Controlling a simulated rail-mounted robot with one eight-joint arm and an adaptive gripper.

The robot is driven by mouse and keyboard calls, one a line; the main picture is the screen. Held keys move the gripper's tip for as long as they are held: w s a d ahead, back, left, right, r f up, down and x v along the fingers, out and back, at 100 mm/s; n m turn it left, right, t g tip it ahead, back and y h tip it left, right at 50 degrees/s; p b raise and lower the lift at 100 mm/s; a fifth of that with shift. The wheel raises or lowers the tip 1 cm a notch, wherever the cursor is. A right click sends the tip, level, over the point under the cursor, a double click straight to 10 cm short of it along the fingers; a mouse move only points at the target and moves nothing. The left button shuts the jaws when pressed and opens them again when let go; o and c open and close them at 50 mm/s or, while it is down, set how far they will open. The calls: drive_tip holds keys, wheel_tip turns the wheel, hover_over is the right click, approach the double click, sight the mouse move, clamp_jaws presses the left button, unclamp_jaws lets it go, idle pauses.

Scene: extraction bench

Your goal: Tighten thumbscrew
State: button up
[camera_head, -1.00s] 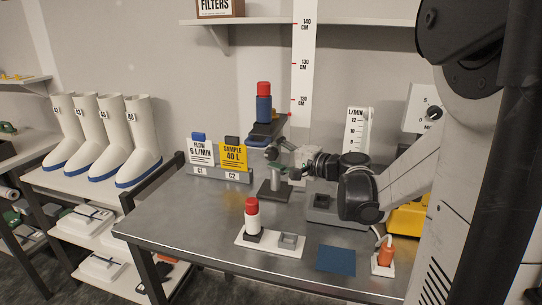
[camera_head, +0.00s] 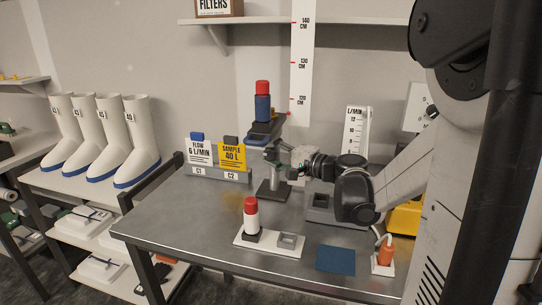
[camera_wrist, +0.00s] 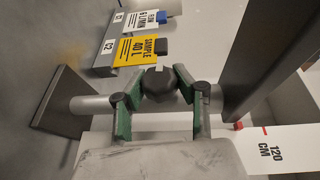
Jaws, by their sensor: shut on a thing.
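The thumbscrew (camera_wrist: 160,84) is a dark round knob with a slot, in the middle of the wrist view. It sits at the post of a stand, whose dark base (camera_wrist: 66,100) shows at the left of that view. In the head view the stand's base (camera_head: 273,190) rests on the steel bench, and the knob is too small to make out. My gripper (camera_wrist: 163,76) is shut on the thumbscrew, with green-padded fingers on both sides of it. In the head view my gripper (camera_head: 293,163) reaches the post from the right.
A blue cartridge with a red cap (camera_head: 262,101) stands on the holder atop the stand. A height scale (camera_head: 302,65) rises behind. Flow and sample cards (camera_head: 232,154) stand left. A white plate (camera_head: 269,242) with a red-capped bottle (camera_head: 251,216) and a blue mat (camera_head: 335,260) lie in front.

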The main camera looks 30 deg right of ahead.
drive_tip(key=t+b, duration=0.1)
drive_tip(key=b, duration=0.1)
drive_tip(key=m+t+b, duration=0.1)
drive_tip(key=shift+f+y+b, duration=0.3)
drive_tip(key=shift+b, duration=0.1)
drive_tip(key=shift+r+m+t+y+b, duration=0.3)
drive_tip(key=shift+m+t+b, duration=0.1)
drive_tip(key=shift+t+b, duration=0.4)
drive_tip(key=o, duration=1.2)
drive_tip(key=shift+o, duration=0.2)
drive_tip(key=shift+r+p, duration=0.1)
drive_tip(key=shift+p, duration=0.2)
